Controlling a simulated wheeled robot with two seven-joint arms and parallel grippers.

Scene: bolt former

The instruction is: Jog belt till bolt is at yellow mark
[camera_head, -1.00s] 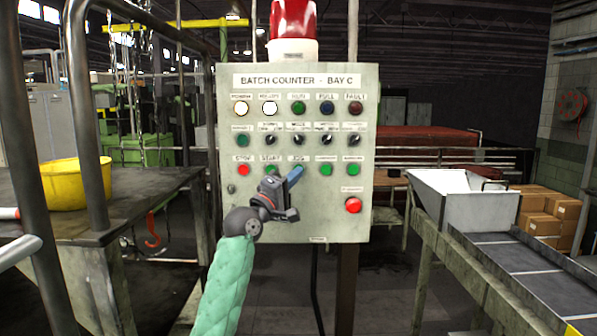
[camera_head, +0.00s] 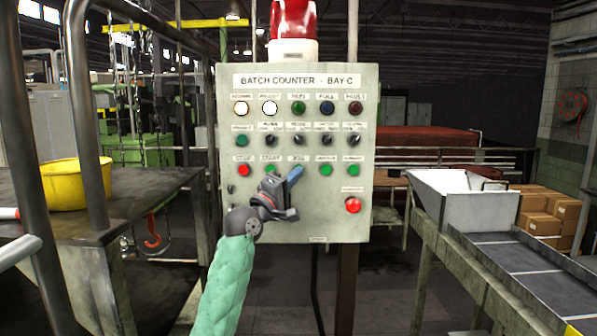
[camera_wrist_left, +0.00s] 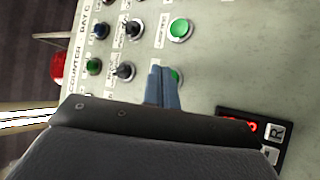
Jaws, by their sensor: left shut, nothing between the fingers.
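The control panel (camera_head: 330,220), headed BATCH COUNTER - BAY C, faces me. My left gripper (camera_head: 296,174) is shut and empty, its blue fingertips over the JOG button just below the JOG label (camera_head: 298,160). In the left wrist view the shut blue fingers (camera_wrist_left: 160,85) partly cover a green button (camera_wrist_left: 178,76); I cannot tell whether they touch it. The belt (camera_head: 515,260) runs at the right below a white hopper (camera_head: 465,200). A bit of yellow (camera_head: 573,329) shows at the belt's lower right edge. I see no bolt. My right gripper is out of view.
A red STOP button (camera_head: 243,170) and a larger red button (camera_head: 353,205) are on the panel. A red display (camera_wrist_left: 252,128) shows in the wrist view. A yellow tub (camera_head: 78,184) stands on a table at the left. Brown boxes (camera_head: 548,215) are stacked behind the belt.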

